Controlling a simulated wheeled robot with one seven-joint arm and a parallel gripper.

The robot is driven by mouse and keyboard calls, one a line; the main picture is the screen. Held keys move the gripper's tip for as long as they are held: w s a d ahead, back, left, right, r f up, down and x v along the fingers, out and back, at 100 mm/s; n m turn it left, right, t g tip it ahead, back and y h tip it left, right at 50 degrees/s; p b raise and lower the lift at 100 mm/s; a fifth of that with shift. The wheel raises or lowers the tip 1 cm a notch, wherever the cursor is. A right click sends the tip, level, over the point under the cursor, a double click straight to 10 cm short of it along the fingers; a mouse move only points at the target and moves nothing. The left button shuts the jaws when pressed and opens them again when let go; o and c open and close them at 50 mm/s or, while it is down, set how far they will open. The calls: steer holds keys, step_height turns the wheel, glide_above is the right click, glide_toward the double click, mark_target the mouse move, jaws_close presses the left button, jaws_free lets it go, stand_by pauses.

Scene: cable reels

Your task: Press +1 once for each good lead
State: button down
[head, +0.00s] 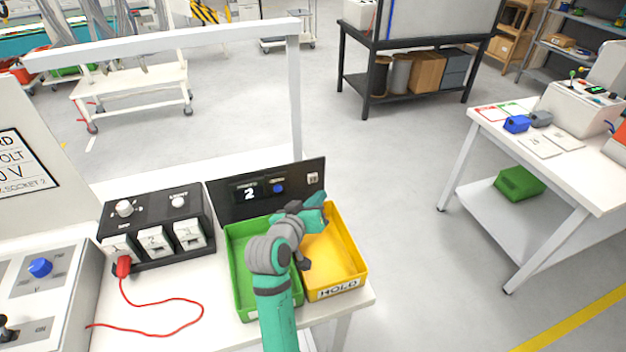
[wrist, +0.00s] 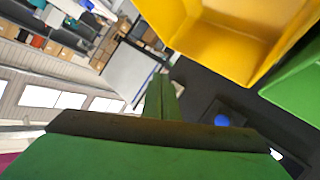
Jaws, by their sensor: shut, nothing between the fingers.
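A black counter panel (head: 228,208) stands behind the trays, its display (head: 249,193) reading 2. My gripper (head: 320,200) is shut and empty, over the back of the yellow tray near the panel's right part. Its closed fingers (wrist: 160,98) show in the wrist view. I cannot tell whether they touch anything.
A green tray (head: 236,275) and a yellow HOLD tray (head: 350,255) sit side by side under my arm. A grey frame post (head: 296,110) rises behind the panel. A control box with a blue knob (head: 40,267) is at left. A second table (head: 590,178) stands at right.

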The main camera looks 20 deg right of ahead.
steer(key=shift+s+d, duration=0.15)
steer(key=shift+s, duration=0.7)
steer(key=shift+w, duration=0.2)
